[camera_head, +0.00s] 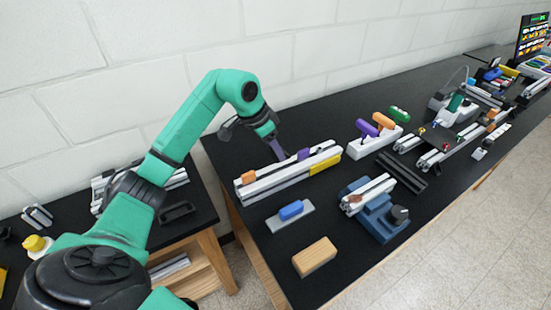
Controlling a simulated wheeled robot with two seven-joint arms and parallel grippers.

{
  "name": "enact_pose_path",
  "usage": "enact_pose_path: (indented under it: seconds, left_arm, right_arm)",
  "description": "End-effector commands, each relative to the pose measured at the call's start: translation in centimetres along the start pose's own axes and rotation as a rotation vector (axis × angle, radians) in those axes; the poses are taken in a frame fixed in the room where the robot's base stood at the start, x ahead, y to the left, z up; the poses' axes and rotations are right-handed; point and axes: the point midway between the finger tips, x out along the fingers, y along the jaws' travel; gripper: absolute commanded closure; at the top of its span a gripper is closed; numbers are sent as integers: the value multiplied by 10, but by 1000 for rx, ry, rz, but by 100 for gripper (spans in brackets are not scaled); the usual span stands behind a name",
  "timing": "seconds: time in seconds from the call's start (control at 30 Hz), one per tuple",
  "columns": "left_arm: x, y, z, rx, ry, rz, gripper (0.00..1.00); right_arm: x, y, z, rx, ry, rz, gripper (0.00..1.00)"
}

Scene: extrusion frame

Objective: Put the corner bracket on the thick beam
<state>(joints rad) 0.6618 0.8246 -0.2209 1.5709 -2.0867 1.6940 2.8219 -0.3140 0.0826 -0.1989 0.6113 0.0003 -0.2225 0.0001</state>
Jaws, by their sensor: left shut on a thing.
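A thick silver beam (270,184) lies on the black table, with an orange piece (248,177) at its left end, a purple piece (303,154) standing near its middle and a yellow piece (325,164) on its right part. My left gripper (277,150) is at the far side of this beam, pointing down, shut on a small dark purplish-grey thing. The jaws largely hide what it holds, so I cannot tell if it is the corner bracket or whether it touches the beam. My right gripper is not in view.
A blue vise (382,222) holds a short beam (370,193). A blue-handled block (291,210) and a wooden block (314,256) lie in front. A white rack (375,140) of coloured handles and dark bars (402,171) stand to the right. A gap separates the two tables.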

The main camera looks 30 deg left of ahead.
Motion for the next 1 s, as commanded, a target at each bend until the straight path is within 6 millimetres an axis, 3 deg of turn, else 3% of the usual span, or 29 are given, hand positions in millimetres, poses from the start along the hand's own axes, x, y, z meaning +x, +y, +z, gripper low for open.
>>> enact_pose_path:
  seconds: [0.2, 0.3, 0.57, 0.6, 0.67, 1.0]
  left_arm:
    - [34, 1, 14, -1, -1, 3, 100]
    - [45, 0, 18, -1, 1, 0, 100]
    - [47, 0, 19, 0, 1, -1, 100]
    - [47, 0, 19, 0, 1, -1, 39]
    - [47, 0, 19, 0, 1, -1, 21]
    - [44, 0, 18, 0, 2, -1, 21]
  right_arm:
    - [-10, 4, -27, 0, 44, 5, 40]
    - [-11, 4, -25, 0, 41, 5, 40]
    - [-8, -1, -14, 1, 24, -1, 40]
    - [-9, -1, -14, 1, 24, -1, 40]
    - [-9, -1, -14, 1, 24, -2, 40]
    - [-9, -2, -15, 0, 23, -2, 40]
